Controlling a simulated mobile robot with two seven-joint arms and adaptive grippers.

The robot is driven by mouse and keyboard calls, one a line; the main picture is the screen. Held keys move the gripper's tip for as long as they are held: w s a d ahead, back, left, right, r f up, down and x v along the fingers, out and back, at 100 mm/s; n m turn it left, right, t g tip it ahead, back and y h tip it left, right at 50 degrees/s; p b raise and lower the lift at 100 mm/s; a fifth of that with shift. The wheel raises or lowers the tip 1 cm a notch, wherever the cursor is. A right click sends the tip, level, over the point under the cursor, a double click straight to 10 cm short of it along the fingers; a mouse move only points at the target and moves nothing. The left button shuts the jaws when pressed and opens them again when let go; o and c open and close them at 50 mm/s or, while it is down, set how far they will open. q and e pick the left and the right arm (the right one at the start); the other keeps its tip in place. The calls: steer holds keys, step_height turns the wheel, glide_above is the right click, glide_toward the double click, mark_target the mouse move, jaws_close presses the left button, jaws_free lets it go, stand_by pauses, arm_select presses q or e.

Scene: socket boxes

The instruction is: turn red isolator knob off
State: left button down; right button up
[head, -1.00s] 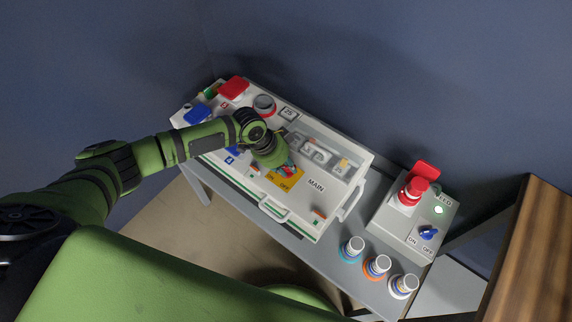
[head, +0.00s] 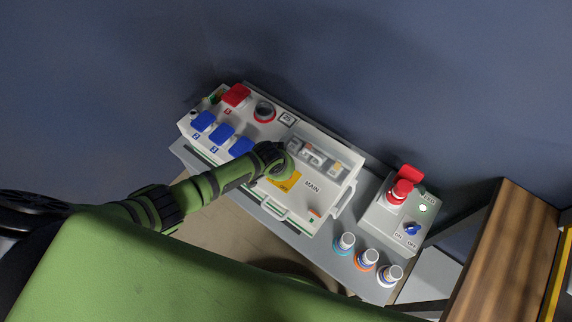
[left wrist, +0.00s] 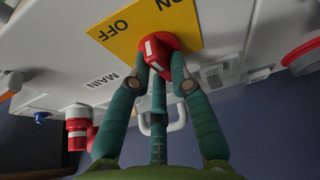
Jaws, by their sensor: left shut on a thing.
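The red isolator knob (left wrist: 166,42) sits on a yellow plate (left wrist: 128,22) marked OFF and ON, beside the word MAIN. My left gripper (left wrist: 160,72) has its green fingers closed around the knob, whose white mark shows between them. In the head view my left gripper (head: 283,172) is at the yellow plate (head: 285,182) on the large grey socket box (head: 318,205), and it hides the knob. The knob's exact angle is hard to tell. My right gripper is in neither view.
Blue socket covers (head: 222,134) and a red cover (head: 236,95) stand left on the box. A smaller box (head: 385,218) with a red plug (head: 402,190) and a blue ON/OFF knob (head: 411,228) is at right. Several bottles (head: 366,259) stand in front. A wooden cabinet (head: 505,250) is farther right.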

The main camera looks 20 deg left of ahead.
arm_select(q)
steer(key=shift+d+r+n+y+p, duration=0.1)
steer(key=shift+n+y+p, duration=0.1)
steer(key=shift+n, duration=0.3)
steer(key=shift+d+n+y+p, duration=0.1)
steer(key=shift+n+p, duration=0.1)
steer(key=shift+n, duration=0.3)
steer(key=shift+n+y, duration=0.3)
steer(key=shift+n, duration=0.6)
steer(key=shift+w+n+y, duration=0.1)
steer(key=shift+n+y, duration=0.4)
steer(key=shift+n, duration=0.7)
steer(key=shift+w+n+y, duration=0.1)
steer(key=shift+n+y, duration=0.3)
steer(key=shift+n, duration=0.6)
steer(key=shift+a, duration=0.1)
steer(key=c, duration=1.1)
jaws_free()
